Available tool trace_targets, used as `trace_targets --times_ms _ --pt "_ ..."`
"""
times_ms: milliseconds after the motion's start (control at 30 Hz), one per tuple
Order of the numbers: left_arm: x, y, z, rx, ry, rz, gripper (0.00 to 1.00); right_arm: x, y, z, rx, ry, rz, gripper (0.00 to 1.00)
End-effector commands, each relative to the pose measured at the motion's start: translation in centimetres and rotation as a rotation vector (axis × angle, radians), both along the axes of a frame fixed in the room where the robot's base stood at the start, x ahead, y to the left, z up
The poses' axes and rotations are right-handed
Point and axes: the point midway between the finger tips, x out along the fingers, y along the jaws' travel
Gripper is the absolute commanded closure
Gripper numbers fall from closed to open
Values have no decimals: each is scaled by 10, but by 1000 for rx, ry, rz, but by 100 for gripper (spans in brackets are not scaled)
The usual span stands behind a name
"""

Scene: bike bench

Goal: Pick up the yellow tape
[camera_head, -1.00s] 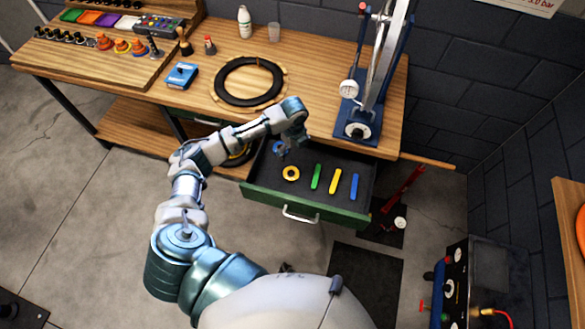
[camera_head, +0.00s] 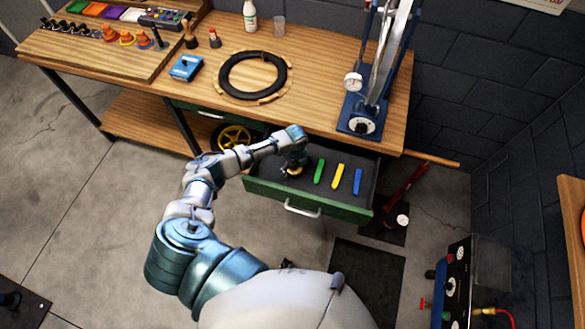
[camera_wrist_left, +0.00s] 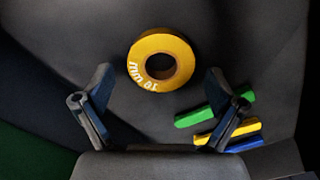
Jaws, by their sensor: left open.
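The yellow tape (camera_wrist_left: 180,51) is a round roll with a dark hollow core and white lettering, lying flat on the dark drawer floor. In the left wrist view it sits just beyond and between the two fingers of my left gripper (camera_wrist_left: 158,95), which is open and empty. In the head view the left gripper (camera_head: 294,170) is down inside the drawer (camera_head: 275,197), over the tape, which it mostly hides; a bit of yellow (camera_head: 293,172) shows beneath it. My right gripper is not in view.
A green bar (camera_head: 319,171), a yellow bar (camera_head: 338,176) and a blue bar (camera_head: 358,181) lie right of the tape in the open drawer. The workbench (camera_head: 315,95) edge overhangs behind it. A black tyre (camera_head: 252,75) and a blue stand (camera_head: 360,115) are on the bench.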

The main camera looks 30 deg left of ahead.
Motion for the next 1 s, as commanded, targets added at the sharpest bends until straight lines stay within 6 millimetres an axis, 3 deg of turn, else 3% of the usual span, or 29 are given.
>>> trace_targets --times_ms 233,400,467,800,1000 --pt "0 2 -2 -2 0 0 8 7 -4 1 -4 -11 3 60" --pt "0 3 -3 -4 0 0 50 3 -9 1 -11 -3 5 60" --pt "0 3 -3 -4 1 0 62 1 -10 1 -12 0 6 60" --pt "0 2 1 -1 2 0 62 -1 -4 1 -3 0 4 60" --pt "1 2 35 -2 -3 -1 62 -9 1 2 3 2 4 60"
